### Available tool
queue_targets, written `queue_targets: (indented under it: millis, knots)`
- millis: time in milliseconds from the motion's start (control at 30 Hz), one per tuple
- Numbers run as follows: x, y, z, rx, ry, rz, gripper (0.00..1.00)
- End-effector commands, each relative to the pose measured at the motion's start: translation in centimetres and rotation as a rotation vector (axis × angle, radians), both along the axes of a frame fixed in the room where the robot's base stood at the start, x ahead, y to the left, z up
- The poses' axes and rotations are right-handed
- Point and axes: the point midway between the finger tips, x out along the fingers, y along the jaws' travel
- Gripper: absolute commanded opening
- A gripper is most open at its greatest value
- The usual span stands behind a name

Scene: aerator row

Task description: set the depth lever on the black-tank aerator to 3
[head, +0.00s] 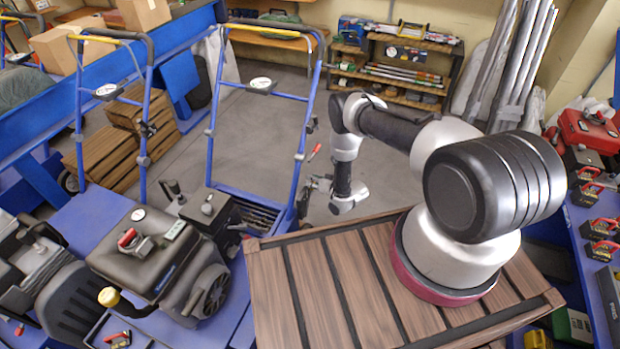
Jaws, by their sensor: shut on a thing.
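My gripper (318,184) is beside that leg, just below the red grip, reaching in from the right. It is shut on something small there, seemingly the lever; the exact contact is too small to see. The depth scale and its numbers cannot be read.
A slatted wooden top (290,290) lies in front, below my arm. Open grey floor (390,170) is behind the gripper. A shelf rack (400,65) stands at the back wall, a blue bench (595,260) at the right.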

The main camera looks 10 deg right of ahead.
Motion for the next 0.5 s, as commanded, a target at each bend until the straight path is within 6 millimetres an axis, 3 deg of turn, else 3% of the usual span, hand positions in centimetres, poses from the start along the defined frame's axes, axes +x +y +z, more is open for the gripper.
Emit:
queue_targets:
  millis: [233,500]
  knots:
    - [1.5,-1.1,-1.2,0.076,0.106,0.001,0.0]
    - [1.9,-1.3,-1.6,0.102,0.145,0.004,0.0]
